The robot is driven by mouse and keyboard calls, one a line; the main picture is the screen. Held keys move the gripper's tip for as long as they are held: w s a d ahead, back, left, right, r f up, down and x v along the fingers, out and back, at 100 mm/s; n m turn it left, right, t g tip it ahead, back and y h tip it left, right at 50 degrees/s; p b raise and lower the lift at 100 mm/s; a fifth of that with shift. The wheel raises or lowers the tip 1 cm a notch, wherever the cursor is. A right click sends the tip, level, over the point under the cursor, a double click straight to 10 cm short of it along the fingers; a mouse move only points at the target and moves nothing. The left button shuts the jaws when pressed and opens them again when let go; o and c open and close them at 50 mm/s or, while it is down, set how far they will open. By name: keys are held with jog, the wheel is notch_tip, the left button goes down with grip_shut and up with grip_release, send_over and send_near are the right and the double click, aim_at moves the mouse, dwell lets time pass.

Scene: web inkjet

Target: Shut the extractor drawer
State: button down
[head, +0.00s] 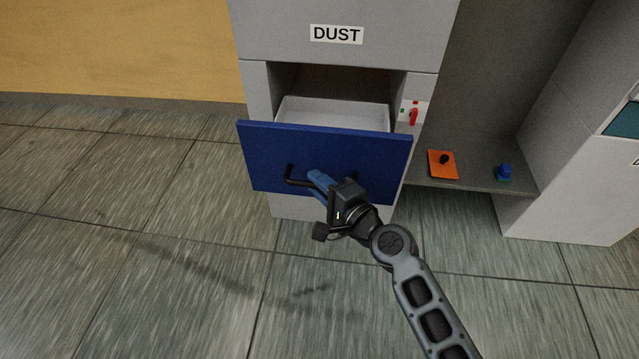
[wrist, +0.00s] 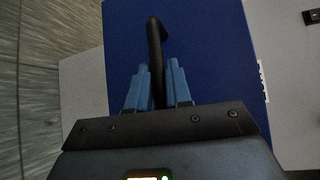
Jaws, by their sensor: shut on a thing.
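The extractor drawer (head: 335,146) has a blue front and stands pulled out of the grey cabinet marked DUST (head: 337,35). Its pale inner tray (head: 332,113) shows behind the front. A black bar handle (head: 297,182) runs across the blue front. My gripper (head: 318,180) is at the handle, its blue fingers on either side of the bar. In the wrist view my gripper (wrist: 158,85) is shut on the black handle (wrist: 155,45), with the blue drawer front (wrist: 205,45) behind. The handle's middle is partly hidden by my gripper.
A red switch (head: 413,116) sits on the cabinet to the right of the drawer opening. The tiled floor at left is clear.

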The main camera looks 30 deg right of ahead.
jog(key=w+d+b, duration=0.3)
jog(key=w+d, duration=0.1)
jog(key=w, duration=0.2)
jog(key=w+d+b, duration=0.3)
jog(key=w+d, duration=0.2)
jog(key=w, duration=0.2)
jog(key=w+d+b, duration=0.3)
jog(key=w+d, duration=0.2)
jog(key=w, duration=0.1)
jog(key=shift+w+d+f+b, duration=0.15)
jog(key=shift+w+b, duration=0.15)
jog(key=shift+w+d, duration=0.15)
jog(key=shift+w, duration=0.05)
jog(key=shift+r, duration=0.2)
jog(key=c, duration=1.3)
grip_release()
jog(key=shift+c, duration=0.2)
jog(key=shift+o, duration=1)
jog(key=p+v, duration=0.2)
jog(key=v, duration=0.5)
jog(key=shift+s, duration=0.4)
